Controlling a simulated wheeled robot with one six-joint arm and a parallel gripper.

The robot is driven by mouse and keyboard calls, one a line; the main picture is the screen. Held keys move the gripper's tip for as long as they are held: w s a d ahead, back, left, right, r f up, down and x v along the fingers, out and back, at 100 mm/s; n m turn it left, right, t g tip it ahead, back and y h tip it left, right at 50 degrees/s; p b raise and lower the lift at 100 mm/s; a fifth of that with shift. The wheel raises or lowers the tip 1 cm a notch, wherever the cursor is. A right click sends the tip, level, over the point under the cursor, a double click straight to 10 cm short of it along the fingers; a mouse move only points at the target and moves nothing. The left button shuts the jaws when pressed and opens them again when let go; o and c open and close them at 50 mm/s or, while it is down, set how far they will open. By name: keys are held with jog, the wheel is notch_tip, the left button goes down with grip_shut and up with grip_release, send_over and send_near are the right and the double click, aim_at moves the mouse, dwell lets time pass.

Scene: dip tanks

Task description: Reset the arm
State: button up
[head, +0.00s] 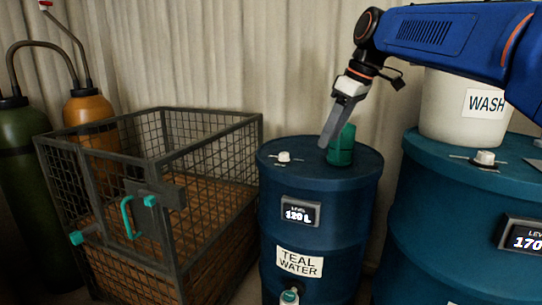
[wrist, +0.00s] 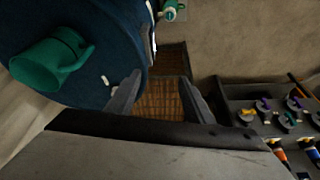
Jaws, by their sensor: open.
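My blue arm reaches in from the upper right of the head view. My gripper (head: 336,128) hangs tilted downward over the teal water drum (head: 283,222). In the wrist view my gripper (wrist: 160,98) has its two fingers apart with nothing between them. A green mug (head: 343,150) stands on the drum's lid, partly behind the fingers in the head view. In the wrist view the mug (wrist: 48,60) is off to the left, apart from the fingers, with its handle showing.
A wire-sided cage (head: 150,140) with a wooden floor stands left of the drum. Two gas cylinders are at far left. A larger blue drum (head: 450,220) with a white WASH bucket (head: 450,105) is at right. The wrist view shows a grey tray (wrist: 240,98) with several coloured parts.

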jog(key=s+d+f+m+h, duration=0.1)
jog(key=s+d+f+m, duration=0.2)
jog(key=s+f, duration=0.6)
jog(key=s+d+f+m+t+h, duration=0.1)
jog(key=s+d+f+m, duration=0.3)
jog(key=s+f, duration=0.6)
jog(key=s+d+f+m+t+h, duration=0.1)
jog(key=s+d+f+m, duration=0.3)
jog(key=s+f, duration=0.6)
jog(key=shift+s+d+f, duration=0.15)
jog(key=shift+s+d, duration=0.05)
jog(key=shift+d, duration=1)
